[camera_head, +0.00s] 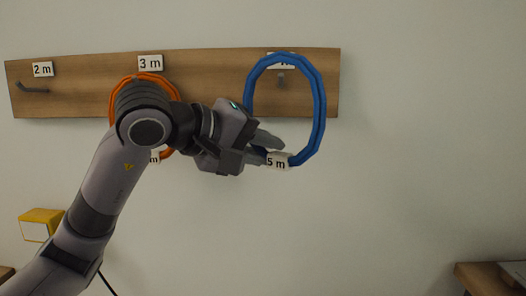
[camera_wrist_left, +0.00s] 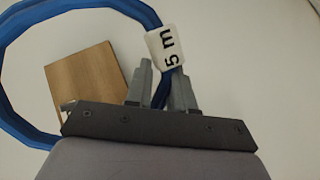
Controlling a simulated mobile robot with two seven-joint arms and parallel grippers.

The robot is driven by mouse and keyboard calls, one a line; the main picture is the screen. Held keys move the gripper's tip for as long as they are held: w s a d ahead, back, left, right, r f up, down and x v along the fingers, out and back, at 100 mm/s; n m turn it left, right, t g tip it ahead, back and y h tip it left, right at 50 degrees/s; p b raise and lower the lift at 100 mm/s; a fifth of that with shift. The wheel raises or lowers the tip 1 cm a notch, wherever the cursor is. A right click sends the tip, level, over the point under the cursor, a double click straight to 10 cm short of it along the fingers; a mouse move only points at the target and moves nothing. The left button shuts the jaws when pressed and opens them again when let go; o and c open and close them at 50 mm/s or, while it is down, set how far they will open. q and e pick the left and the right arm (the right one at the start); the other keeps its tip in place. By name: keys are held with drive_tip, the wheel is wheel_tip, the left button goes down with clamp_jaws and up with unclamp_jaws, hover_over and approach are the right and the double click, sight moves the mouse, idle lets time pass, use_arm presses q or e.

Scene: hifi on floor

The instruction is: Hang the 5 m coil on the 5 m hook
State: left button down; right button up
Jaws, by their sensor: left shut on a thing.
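The blue coil (camera_head: 319,115) with a white "5 m" tag (camera_head: 277,161) is held upright in front of the right part of the wooden board. My left gripper (camera_head: 268,148) is shut on the coil's lower part beside the tag. The coil also shows in the left wrist view (camera_wrist_left: 25,125), with its tag (camera_wrist_left: 166,47) by the fingers (camera_wrist_left: 160,88). A hook (camera_head: 281,80) shows inside the coil's ring, below a label partly hidden by the coil's top. I cannot tell whether the coil touches the hook. My right gripper is not in view.
The wooden board (camera_head: 215,75) on the wall has a "2 m" label (camera_head: 42,69) over an empty hook (camera_head: 32,88). An orange coil (camera_head: 172,90) hangs under the "3 m" label (camera_head: 149,62), partly behind my arm. A yellow box (camera_head: 42,217) is lower left.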

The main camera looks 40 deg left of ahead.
use_arm(q)
drive_tip(key=w+a+f, duration=0.2)
drive_tip(key=w+a, duration=0.2)
drive_tip(key=w, duration=0.2)
drive_tip(key=shift+w+b, duration=0.15)
drive_tip(key=shift+b, duration=0.2)
idle(0.5)
drive_tip(key=shift+f, duration=0.1)
idle(0.6)
drive_tip(key=c, duration=0.9)
unclamp_jaws()
drive_tip(key=shift+w, duration=0.1)
